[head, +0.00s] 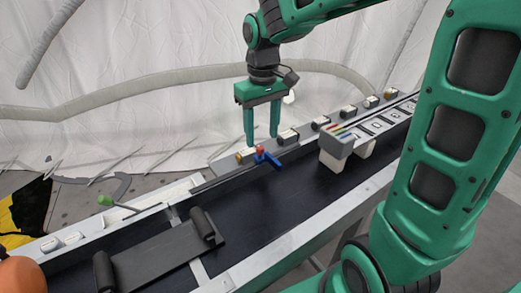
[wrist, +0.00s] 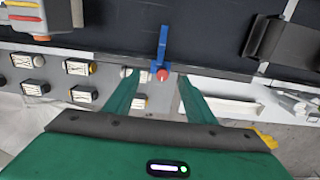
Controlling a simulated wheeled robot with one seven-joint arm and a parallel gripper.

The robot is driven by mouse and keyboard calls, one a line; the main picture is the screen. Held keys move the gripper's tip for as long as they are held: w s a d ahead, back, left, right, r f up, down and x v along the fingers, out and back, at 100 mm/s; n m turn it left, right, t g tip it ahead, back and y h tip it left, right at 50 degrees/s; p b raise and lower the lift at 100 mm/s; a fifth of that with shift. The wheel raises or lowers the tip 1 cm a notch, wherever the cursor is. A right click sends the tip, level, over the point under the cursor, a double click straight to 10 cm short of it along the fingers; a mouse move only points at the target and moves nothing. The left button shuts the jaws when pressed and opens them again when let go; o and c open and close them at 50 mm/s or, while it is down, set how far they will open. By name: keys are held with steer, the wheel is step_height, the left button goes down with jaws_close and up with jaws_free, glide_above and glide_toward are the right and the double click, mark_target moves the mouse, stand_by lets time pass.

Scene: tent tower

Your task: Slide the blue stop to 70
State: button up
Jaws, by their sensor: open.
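The blue stop (head: 271,160) sits at the far edge of the black conveyor belt, with its arm reaching over the belt. Its red knob (head: 260,149) shows on top. In the wrist view the blue stop (wrist: 162,48) points up the picture over the belt, with the red knob (wrist: 162,75) at its lower end. My gripper (head: 262,142) points down with its fingers apart, at the knob. In the wrist view the fingertips (wrist: 158,77) lie on either side of the knob; I cannot tell whether they touch it. No number 70 is legible.
A dark rail (head: 230,174) runs along the belt's far edge. White-topped blocks (head: 288,136) line the ledge behind it. A grey box with coloured strips (head: 337,143) stands over the belt to the right. A dark roller plate (head: 155,258) lies at the left. The belt (head: 290,190) between is clear.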

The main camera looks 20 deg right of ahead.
mark_target(262, 147)
steer(key=shift+f, duration=3.2)
jaws_close()
steer(key=shift+d, duration=0.1)
